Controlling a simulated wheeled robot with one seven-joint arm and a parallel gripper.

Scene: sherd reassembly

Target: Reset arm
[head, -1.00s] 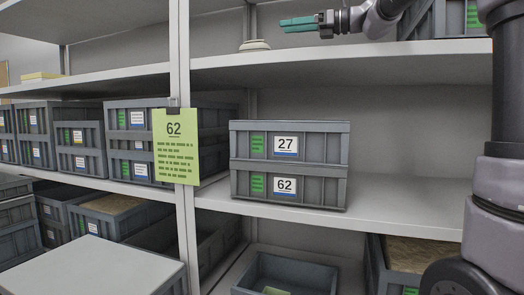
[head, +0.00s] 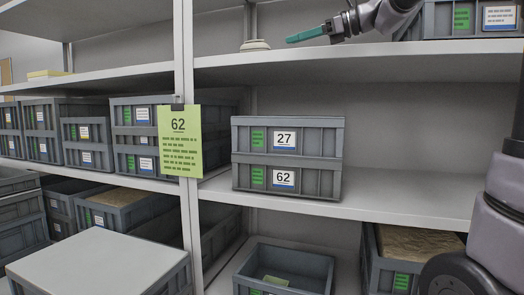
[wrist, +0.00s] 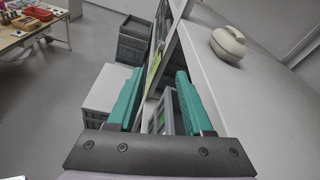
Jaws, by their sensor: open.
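My gripper (head: 305,35) is at the upper right of the head view, in front of the top shelf, pointing left. Its teal fingers also show in the wrist view (wrist: 157,98), wide apart with nothing between them. The arm reaches in from the upper right. Two stacked grey crates stand on the middle shelf below it: the crate labelled 27 (head: 312,136) on top of the crate labelled 62 (head: 315,184). A green sheet marked 62 (head: 180,160) hangs on the shelf post.
An open grey crate (head: 285,255) stands low in the middle. A grey-topped box (head: 100,262) is at the lower left. The middle shelf right of the stack is clear (head: 410,200).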

